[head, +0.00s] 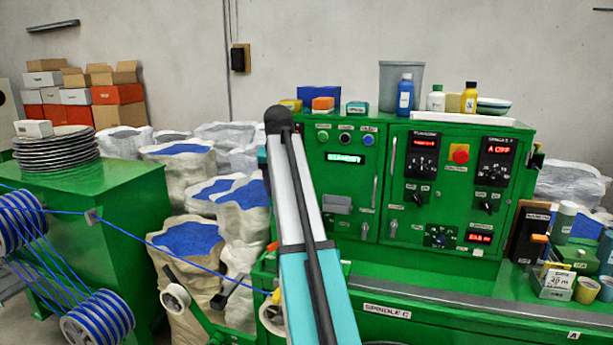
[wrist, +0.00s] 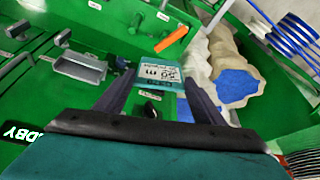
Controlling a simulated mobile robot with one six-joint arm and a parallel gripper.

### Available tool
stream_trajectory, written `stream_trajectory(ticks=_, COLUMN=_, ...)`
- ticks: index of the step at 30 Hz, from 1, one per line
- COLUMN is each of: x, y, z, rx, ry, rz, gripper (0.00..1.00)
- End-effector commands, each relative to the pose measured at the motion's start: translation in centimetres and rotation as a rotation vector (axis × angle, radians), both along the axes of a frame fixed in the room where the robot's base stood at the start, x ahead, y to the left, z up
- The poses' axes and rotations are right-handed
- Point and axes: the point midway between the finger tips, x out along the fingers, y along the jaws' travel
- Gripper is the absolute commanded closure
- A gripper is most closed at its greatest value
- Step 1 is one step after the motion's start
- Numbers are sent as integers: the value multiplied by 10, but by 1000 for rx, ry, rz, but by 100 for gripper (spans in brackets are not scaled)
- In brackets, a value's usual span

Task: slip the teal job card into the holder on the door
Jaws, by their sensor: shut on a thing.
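The teal job card (wrist: 160,76), with a pale printed face, sits between the fingertips of my gripper (wrist: 158,85) in the wrist view. My gripper is shut on it. The grey holder (head: 337,204) is on the left green cabinet door, low down, below the lit display. It also shows in the wrist view (wrist: 80,67), left of the card and apart from it. In the head view my arm stands in front of the door's left side, and the gripper and card cannot be made out.
The green door (head: 342,165) has a display and buttons. Sacks of blue granules (head: 190,238) stand left of the cabinet. An orange handle (wrist: 171,40) shows beyond the card.

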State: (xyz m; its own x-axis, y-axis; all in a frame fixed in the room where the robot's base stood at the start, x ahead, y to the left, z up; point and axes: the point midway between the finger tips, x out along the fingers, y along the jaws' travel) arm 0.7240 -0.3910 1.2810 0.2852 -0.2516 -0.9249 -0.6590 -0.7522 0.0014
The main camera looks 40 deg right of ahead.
Motion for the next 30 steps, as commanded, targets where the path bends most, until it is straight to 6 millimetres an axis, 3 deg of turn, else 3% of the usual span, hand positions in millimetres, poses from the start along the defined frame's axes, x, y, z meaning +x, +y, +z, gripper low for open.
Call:
stream_trajectory(ticks=1, x=2, y=19, z=-13, rx=1, ry=2, rz=30, gripper=92)
stream_trajectory(ticks=15, x=20, y=176, z=-102, rx=1, ry=2, rz=312, gripper=92)
stream_trajectory(ticks=30, x=-6, y=342, z=-191, rx=1, ry=-1, rz=619, gripper=92)
